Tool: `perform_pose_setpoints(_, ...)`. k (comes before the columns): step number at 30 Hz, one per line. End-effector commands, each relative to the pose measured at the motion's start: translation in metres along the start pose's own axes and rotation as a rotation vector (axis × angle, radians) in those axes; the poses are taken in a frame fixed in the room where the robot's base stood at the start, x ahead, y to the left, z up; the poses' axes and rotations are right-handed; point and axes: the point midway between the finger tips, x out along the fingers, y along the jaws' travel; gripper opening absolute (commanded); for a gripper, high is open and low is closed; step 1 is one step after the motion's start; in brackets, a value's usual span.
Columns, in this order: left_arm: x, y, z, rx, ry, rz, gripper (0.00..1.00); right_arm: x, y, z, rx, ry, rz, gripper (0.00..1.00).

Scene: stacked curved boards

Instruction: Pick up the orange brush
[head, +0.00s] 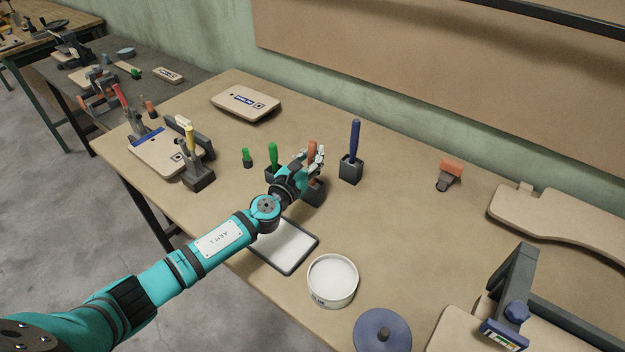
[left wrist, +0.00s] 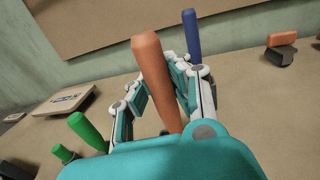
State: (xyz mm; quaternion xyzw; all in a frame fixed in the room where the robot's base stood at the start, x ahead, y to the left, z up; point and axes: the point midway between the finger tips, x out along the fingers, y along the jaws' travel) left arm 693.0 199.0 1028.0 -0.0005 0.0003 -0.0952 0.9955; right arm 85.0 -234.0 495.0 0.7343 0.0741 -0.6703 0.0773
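The orange brush (head: 312,148) stands handle-up in a dark holder block (head: 314,193) near the middle of the table. In the left wrist view, its orange handle (left wrist: 153,75) rises between my two fingers. My left gripper (head: 309,163) is around the handle from the front left, with one finger on each side. The fingers look spread, and I see no clear grip on the handle. The lower part of the brush is hidden by the gripper. My right gripper is not in view.
A blue-handled brush (head: 355,139) in its holder stands close on the right. A green-handled one (head: 272,154) stands close on the left. A tablet-like tray (head: 291,249) and a white tin (head: 332,280) lie in front. An orange-topped tool (head: 451,168) lies farther right, with bare tabletop around it.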

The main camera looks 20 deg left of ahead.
Motion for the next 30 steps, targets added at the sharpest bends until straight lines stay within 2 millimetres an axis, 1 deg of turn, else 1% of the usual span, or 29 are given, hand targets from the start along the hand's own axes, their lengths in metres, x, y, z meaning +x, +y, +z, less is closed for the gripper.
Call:
perform_pose_setpoints(25,0.000,0.000,0.000,0.001,0.000,0.001,0.00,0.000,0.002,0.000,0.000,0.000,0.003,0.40)
perform_pose_setpoints(28,0.000,0.001,0.005,0.002,-0.001,0.001,0.00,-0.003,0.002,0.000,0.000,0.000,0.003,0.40)
perform_pose_setpoints(30,0.000,0.001,0.015,0.001,-0.003,0.000,0.00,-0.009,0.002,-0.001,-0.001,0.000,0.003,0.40)
